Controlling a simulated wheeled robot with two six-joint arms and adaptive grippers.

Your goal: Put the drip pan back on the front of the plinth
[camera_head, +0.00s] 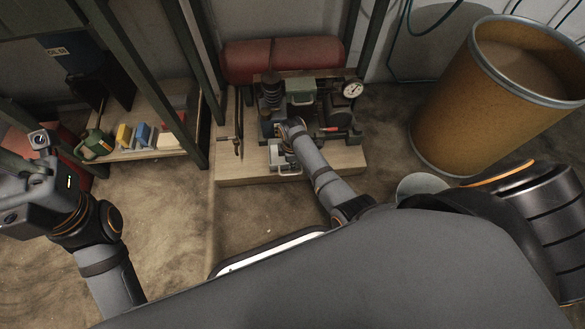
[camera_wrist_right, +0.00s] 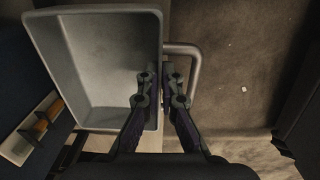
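The drip pan (camera_wrist_right: 95,60) is a grey open tray with a bar handle (camera_wrist_right: 195,75) on its right wall in the right wrist view; its inside looks empty. In the head view the pan (camera_head: 283,157) is small and partly hidden at the front of the wooden plinth (camera_head: 240,172). My right gripper (camera_wrist_right: 161,82) has one finger inside the pan and one outside, closed on the wall beside the handle. In the head view my right gripper (camera_head: 288,143) is largely hidden by its arm. My left gripper (camera_head: 30,165) is at the left edge, its fingers unclear.
A machine with a pressure gauge (camera_head: 352,89) stands on the plinth. A red tank (camera_head: 283,58) lies behind it. A shelf (camera_head: 150,150) with a green can (camera_head: 95,145) and small boxes is on the left. A large drum (camera_head: 450,110) stands right. Floor in front is mostly clear.

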